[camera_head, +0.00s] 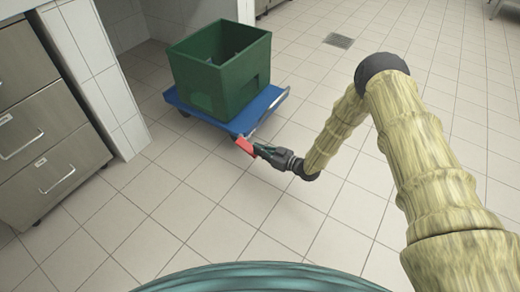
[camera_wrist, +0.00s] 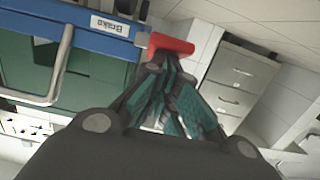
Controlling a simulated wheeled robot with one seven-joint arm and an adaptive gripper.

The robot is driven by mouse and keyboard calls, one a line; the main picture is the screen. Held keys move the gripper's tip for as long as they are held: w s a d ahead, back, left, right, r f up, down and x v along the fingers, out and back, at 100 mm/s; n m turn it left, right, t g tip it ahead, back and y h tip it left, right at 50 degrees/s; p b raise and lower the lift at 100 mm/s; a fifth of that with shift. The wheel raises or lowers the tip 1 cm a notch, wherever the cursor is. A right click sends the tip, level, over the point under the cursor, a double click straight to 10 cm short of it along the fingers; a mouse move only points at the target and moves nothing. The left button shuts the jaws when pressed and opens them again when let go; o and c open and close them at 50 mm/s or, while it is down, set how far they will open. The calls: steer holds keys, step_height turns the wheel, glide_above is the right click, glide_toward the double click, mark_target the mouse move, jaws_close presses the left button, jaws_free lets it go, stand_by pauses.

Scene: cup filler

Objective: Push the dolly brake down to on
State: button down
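The red brake pedal (camera_head: 245,146) sticks out from the near edge of the blue dolly (camera_head: 236,126). In the wrist view the red brake pedal (camera_wrist: 172,43) stands out beside a white label reading "Brake" (camera_wrist: 110,26) on the blue dolly edge (camera_wrist: 75,22). My gripper (camera_head: 254,150) is right at the pedal, with its fingers drawn together and their tips close to it. In the wrist view my gripper (camera_wrist: 165,68) points at the pedal, which partly covers the tips. I cannot tell whether they touch. Nothing shows between the fingers.
A green crate (camera_head: 222,83) stands on the dolly. A tiled wall (camera_head: 95,65) and grey drawer cabinets (camera_head: 40,130) stand at the left. The tiled floor (camera_head: 180,215) around the dolly's front is clear.

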steer(key=shift+d+f, duration=0.15)
steer(key=shift+f, duration=0.05)
step_height(320, 180, up, 4)
steer(key=r+p, duration=0.1)
steer(key=p, duration=0.3)
steer(key=s+d+f+p, duration=0.2)
steer(key=s+d, duration=0.4)
steer(key=d, duration=0.3)
steer(key=shift+s+p, duration=0.15)
steer(key=shift+p, duration=0.55)
